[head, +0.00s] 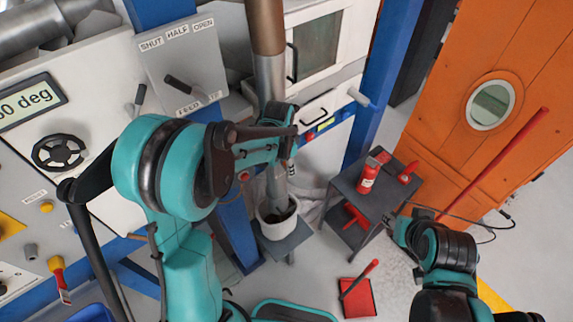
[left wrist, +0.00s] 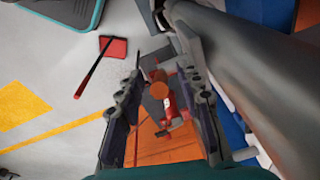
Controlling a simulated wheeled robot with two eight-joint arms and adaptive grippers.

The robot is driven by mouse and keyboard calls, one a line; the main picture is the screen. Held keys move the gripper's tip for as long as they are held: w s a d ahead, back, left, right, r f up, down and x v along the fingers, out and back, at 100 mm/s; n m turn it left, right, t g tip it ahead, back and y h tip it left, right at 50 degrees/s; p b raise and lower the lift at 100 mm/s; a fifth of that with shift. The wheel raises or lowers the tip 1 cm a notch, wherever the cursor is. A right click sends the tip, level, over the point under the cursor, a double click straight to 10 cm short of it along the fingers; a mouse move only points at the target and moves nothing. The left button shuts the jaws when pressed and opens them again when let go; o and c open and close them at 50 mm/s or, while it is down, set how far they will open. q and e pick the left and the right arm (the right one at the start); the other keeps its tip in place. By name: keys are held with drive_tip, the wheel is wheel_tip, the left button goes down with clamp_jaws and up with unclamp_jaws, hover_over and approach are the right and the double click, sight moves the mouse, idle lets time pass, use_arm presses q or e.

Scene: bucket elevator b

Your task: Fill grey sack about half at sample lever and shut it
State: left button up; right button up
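A pale open-topped container (head: 265,226) with dark contents, which may be the sack, stands on a small grey stand below the metal pipe (head: 271,78). Its material is unclear. My left gripper (head: 292,138) is in front of the lower pipe, well above the container. In the left wrist view its fingers (left wrist: 160,95) are apart, with a small brown-orange round end (left wrist: 160,90) seen between them; contact cannot be told. No lever marked sample can be made out. The feed lever (head: 184,87) sits under a SHUT, HALF, OPEN plate. My right gripper (head: 402,228) is low at right, its fingers unclear.
A dark side table (head: 350,188) with a red extinguisher (head: 367,178) stands right of the container. A red dustpan (head: 358,297) lies on the floor. An orange door (head: 510,60) is at right. The control panel (head: 90,95) is at left. Floor between is mostly clear.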

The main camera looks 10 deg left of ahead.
use_arm(q)
wheel_tip(320, 180, up, 12)
drive_tip(key=s, duration=0.1)
drive_tip(key=shift+s+a, duration=0.3)
drive_tip(key=shift+f, duration=0.1)
idle(2.3)
